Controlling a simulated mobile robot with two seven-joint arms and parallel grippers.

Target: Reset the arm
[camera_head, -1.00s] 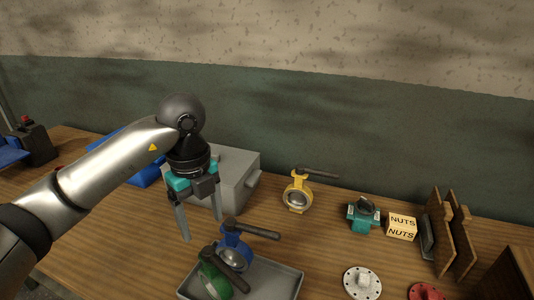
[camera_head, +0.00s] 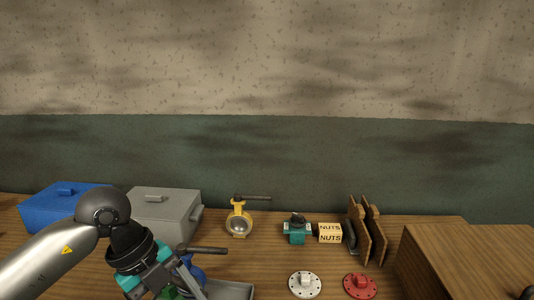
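My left arm comes in from the lower left. My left gripper (camera_head: 188,287) points down toward the grey tray (camera_head: 232,290) at the bottom edge; its fingers are partly cut off and overlap the valves there. A blue valve (camera_head: 196,272) with a dark lever and a green valve (camera_head: 167,293) show beside and behind the gripper. Whether the fingers are apart or touch anything is not clear.
A blue box (camera_head: 62,208) and a grey box (camera_head: 160,215) stand at the back left. A yellow valve (camera_head: 239,222), a teal part (camera_head: 297,232), a NUTS box (camera_head: 330,233) and wooden boards (camera_head: 365,230) stand along the back. White (camera_head: 305,284) and red (camera_head: 360,286) flanges lie in front.

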